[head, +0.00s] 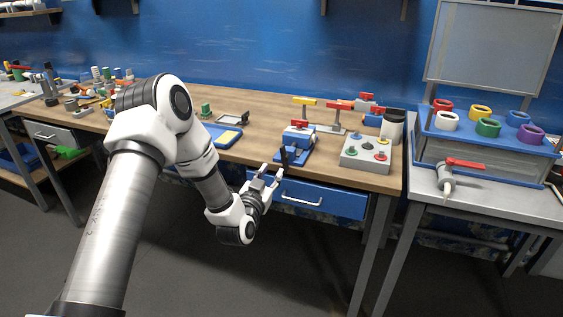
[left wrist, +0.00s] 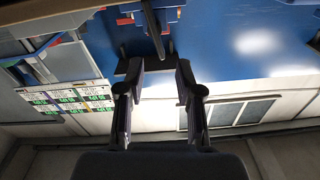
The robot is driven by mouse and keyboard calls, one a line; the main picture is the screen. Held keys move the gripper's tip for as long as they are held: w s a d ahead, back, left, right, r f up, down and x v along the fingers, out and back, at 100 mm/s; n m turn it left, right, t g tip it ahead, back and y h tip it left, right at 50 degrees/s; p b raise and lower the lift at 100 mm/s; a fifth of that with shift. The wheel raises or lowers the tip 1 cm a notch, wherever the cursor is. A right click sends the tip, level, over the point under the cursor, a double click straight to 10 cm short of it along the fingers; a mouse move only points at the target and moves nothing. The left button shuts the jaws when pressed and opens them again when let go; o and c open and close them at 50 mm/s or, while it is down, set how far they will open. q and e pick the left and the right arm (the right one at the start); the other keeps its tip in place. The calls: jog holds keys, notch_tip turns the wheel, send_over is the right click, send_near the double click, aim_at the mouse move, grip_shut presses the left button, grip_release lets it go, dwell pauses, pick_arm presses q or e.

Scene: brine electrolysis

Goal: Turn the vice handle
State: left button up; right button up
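The blue vice (head: 296,142) with a red top part sits at the front edge of the wooden workbench. Its dark handle (head: 284,158) stands about upright at the vice's front. My left gripper (head: 270,173) is just in front of and below the handle, at the bench edge. In the left wrist view, my left gripper (left wrist: 156,70) has its two fingers apart with nothing between them. The dark bar of the handle (left wrist: 153,32) shows just beyond the fingertips, near the middle. I cannot tell whether a fingertip touches it. My right gripper is not in view.
A grey control box (head: 366,153) with coloured knobs stands right of the vice. A blue drawer (head: 325,201) with a metal handle is under the bench edge, close to my gripper. A blue tray (head: 222,136) lies to the left. The floor in front is clear.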

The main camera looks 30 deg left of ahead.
aim_at(283, 162)
pick_arm(q)
jog(key=w+n+p, duration=0.1)
jog(key=w, duration=0.2)
jog(key=w+a+n+p, duration=0.1)
jog(key=w, duration=0.1)
jog(key=w+f+n+p, duration=0.1)
jog(key=w, duration=0.2)
jog(key=shift+w+a+n+p, duration=0.3)
jog(key=shift+p, duration=0.1)
grip_shut()
